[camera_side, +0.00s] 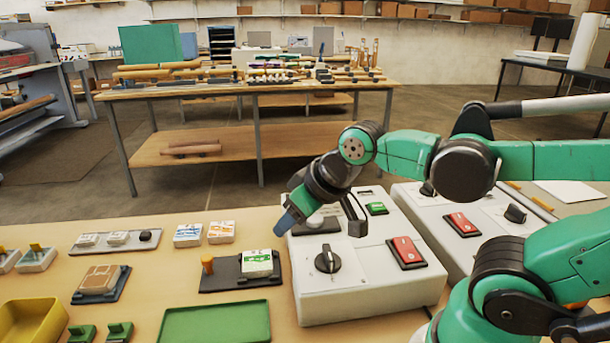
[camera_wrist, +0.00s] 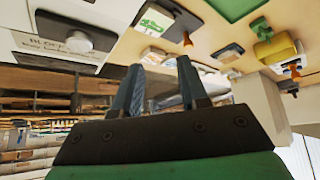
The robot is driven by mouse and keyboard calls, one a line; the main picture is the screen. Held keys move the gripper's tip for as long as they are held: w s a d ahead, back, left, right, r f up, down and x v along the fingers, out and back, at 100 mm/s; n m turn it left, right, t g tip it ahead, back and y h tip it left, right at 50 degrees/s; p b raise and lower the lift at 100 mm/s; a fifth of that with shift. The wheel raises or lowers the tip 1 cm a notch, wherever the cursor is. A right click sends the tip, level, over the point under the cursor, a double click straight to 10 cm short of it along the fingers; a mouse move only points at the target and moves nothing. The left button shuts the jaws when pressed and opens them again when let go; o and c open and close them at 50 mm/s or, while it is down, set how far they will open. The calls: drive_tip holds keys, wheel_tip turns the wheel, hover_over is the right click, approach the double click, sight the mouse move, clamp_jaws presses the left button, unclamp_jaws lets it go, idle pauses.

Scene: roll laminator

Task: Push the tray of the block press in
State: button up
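A dark flat tray (camera_side: 222,283) with an orange knob (camera_side: 207,265) lies on the table just left of a white control box (camera_side: 345,295). A white-and-green block (camera_side: 257,263) sits on its right part. I cannot tell whether the tray touches the box. In the wrist view, the block (camera_wrist: 156,22) and the orange knob (camera_wrist: 187,39) show near the top. A white box labelled "BLOCK" (camera_wrist: 50,42) with a round knob is at upper left. My gripper (camera_side: 287,226) hangs above the box's far left edge, apart from the tray. Its blue fingers (camera_wrist: 160,65) are apart and empty.
The white box carries a black dial (camera_side: 328,260), a red switch (camera_side: 406,252) and a green switch (camera_side: 377,208). A green tray (camera_side: 215,324) and a yellow bin (camera_side: 30,322) lie in front. Two small blocks (camera_side: 204,234) lie behind the dark tray.

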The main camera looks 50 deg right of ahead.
sight(261, 254)
drive_tip(key=shift+n+g, duration=0.3)
drive_tip(key=shift+g, duration=0.1)
drive_tip(key=w, duration=0.1)
drive_tip(key=w+r, duration=0.1)
drive_tip(key=w+a+r, duration=0.1)
drive_tip(key=w, duration=0.1)
clamp_jaws()
drive_tip(key=w+a+f+n+g+y, duration=0.1)
drive_tip(key=w+a+f, duration=0.15)
drive_tip(key=w, duration=0.45)
drive_tip(key=w+a+f+n+g, duration=0.2)
drive_tip(key=w+a, duration=0.1)
drive_tip(key=w, duration=0.5)
drive_tip(key=x, duration=0.8)
drive_tip(key=shift+w+f, duration=0.15)
drive_tip(key=shift+f, duration=0.4)
drive_tip(key=shift+s+d+r, duration=0.1)
drive_tip(key=shift+s+d, duration=0.25)
drive_tip(key=shift+s, duration=0.6)
drive_tip(key=shift+s+d, duration=0.3)
drive_tip(key=shift+s, duration=0.6)
drive_tip(key=s+d, duration=0.8)
drive_tip(key=shift+s+d, duration=0.35)
drive_tip(key=shift+s, duration=0.05)
